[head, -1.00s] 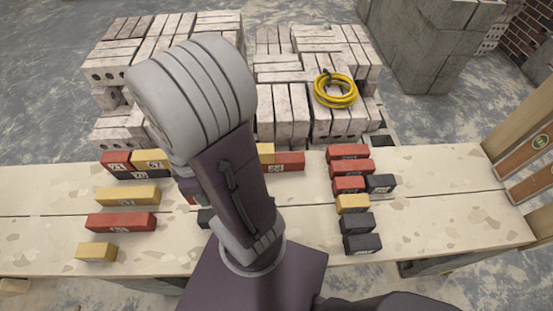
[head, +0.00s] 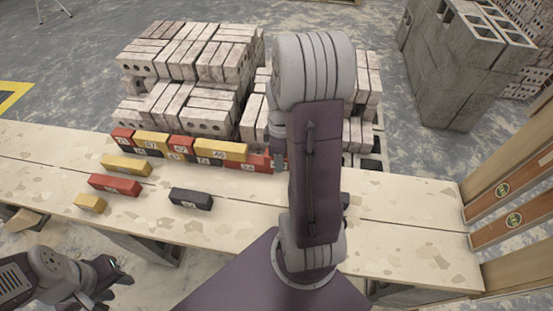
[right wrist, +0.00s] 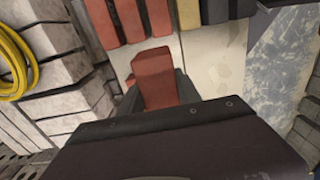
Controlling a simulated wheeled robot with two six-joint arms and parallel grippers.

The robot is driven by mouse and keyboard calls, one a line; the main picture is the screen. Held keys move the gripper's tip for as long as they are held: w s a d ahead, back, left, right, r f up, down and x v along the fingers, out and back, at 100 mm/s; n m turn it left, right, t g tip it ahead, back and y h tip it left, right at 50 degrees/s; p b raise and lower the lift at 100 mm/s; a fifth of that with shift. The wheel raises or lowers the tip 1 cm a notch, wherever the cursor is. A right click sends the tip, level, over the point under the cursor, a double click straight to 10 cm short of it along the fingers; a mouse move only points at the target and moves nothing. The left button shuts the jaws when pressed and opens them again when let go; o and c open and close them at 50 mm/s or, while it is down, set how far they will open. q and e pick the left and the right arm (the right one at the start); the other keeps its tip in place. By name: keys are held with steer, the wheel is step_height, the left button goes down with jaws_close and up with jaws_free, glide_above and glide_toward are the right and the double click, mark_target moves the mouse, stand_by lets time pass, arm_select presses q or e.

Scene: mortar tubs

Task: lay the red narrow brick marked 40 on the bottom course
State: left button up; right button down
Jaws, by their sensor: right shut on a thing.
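A red brick (right wrist: 155,80) is between the jaws of my right gripper (right wrist: 158,98) in the right wrist view. Its mark does not show there. In the head view my right arm covers this gripper and the brick. A short brick wall stands at the back of the bench. Its bottom course has dark bricks (head: 205,160) and a red brick marked 54 (head: 256,165) at the right end. Its upper course has red and yellow bricks (head: 152,141). My left gripper (head: 118,284) is at the lower left, off the bench's front edge, open and empty.
Loose on the bench (head: 240,222) lie a yellow brick (head: 126,165), a red brick (head: 115,185), a short yellow brick (head: 90,203) and a dark brick (head: 190,198). Pale brick stacks (head: 190,55) stand behind. Other bricks (right wrist: 188,14) show in the wrist view.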

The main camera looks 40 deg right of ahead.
steer(key=shift+w, duration=0.2)
steer(key=b, duration=0.1)
glide_above(262, 160)
steer(key=f, duration=0.6)
steer(key=shift+s+a+f, duration=0.1)
steer(key=shift+s+f, duration=0.15)
steer(key=shift+f, duration=0.15)
steer(key=shift+w+f, duration=0.1)
steer(key=shift+w, duration=0.15)
step_height(262, 160, down, 4)
steer(key=shift+r+b, duration=0.1)
steer(key=shift+b, duration=0.35)
steer(key=shift+f, duration=0.2)
steer(key=c, duration=0.8)
jaws_free()
steer(key=shift+f, duration=0.1)
steer(key=shift+c, duration=0.2)
